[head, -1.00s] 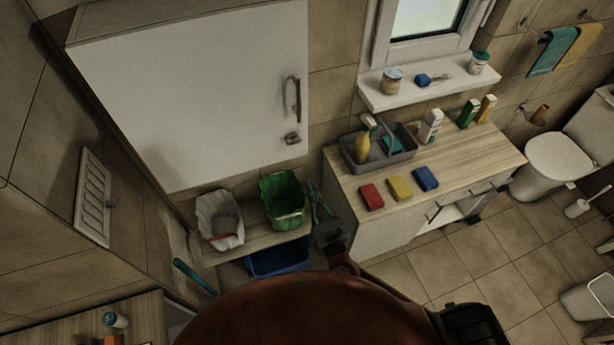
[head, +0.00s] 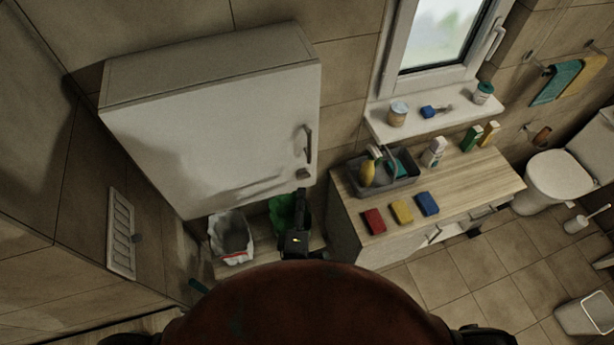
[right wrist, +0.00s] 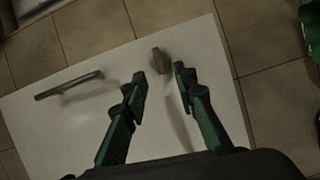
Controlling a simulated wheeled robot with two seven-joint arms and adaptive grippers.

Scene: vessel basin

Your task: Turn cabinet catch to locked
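The white wall cabinet (head: 215,130) hangs at the upper left of the head view with its door closed. Its catch (head: 304,173), a small dark knob, sits below the bar handle (head: 308,143) near the door's right edge. My right gripper (head: 302,194) is just below the catch in the head view. In the right wrist view, my right gripper (right wrist: 160,72) is open with green fingers apart, and the catch (right wrist: 160,60) shows just beyond and between the fingertips. I cannot tell whether they touch. My left gripper is not in view.
Under the cabinet are a lined bin (head: 232,238) and a green bucket (head: 281,212), partly hidden by my right gripper.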

